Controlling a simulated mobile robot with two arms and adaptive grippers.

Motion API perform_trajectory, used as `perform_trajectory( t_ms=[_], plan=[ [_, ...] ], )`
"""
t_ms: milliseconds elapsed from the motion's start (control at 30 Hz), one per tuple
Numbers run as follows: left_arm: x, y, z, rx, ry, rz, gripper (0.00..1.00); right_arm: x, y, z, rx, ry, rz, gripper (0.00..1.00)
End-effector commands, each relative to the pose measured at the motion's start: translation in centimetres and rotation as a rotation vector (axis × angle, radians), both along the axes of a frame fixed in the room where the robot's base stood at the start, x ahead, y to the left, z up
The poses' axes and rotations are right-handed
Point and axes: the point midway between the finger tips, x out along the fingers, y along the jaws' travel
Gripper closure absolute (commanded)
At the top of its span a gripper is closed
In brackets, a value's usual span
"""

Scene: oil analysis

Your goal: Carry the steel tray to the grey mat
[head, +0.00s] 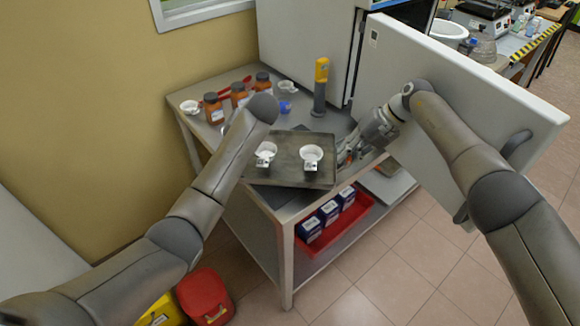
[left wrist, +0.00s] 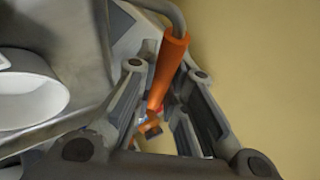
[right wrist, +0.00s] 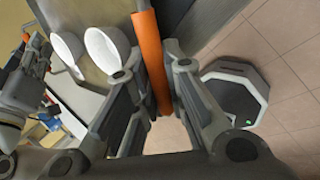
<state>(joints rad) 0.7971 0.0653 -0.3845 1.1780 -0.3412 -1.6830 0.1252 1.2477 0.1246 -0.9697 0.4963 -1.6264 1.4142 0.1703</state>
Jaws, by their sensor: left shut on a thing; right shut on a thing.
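The steel tray (head: 288,152) is a dark flat plate over the near part of the bench, with two white cups (head: 311,153) (head: 266,150) on it. My right gripper (head: 364,146) is at its right side. In the right wrist view my right gripper (right wrist: 155,65) is shut on an orange handle (right wrist: 151,50) of the tray. In the left wrist view my left gripper (left wrist: 165,85) is shut on another orange handle (left wrist: 170,62); my arm hides it in the head view. A dark grey patch (head: 277,197) shows under the tray's near edge; I cannot tell whether it is the mat.
Brown bottles (head: 213,108), a yellow-topped grey device (head: 320,85) and a small white bowl (head: 189,106) stand at the bench's back. An open white door (head: 440,85) is close to my right arm. A red bin (head: 325,236) with blue boxes is on the lower shelf.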

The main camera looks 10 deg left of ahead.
Motion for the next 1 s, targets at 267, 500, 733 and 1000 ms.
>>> perform_trajectory(
  t_ms=[267,500,733,1000],
  plan=[
    [0.1,0.0,0.1,0.001,-0.002,0.000,1.00,0.1,0.0,0.1,0.001,-0.002,0.000,1.00],
    [0.1,0.0,-0.1,0.001,-0.002,0.000,1.00,0.0,0.0,-0.1,0.001,-0.002,0.000,1.00],
    [0.1,0.0,-0.9,0.001,-0.002,0.000,1.00,0.0,0.0,-0.9,0.001,-0.002,0.000,1.00],
    [0.0,0.0,-2.2,0.001,-0.002,0.000,1.00,0.0,0.0,-2.2,0.001,-0.002,0.000,1.00]
  ],
)
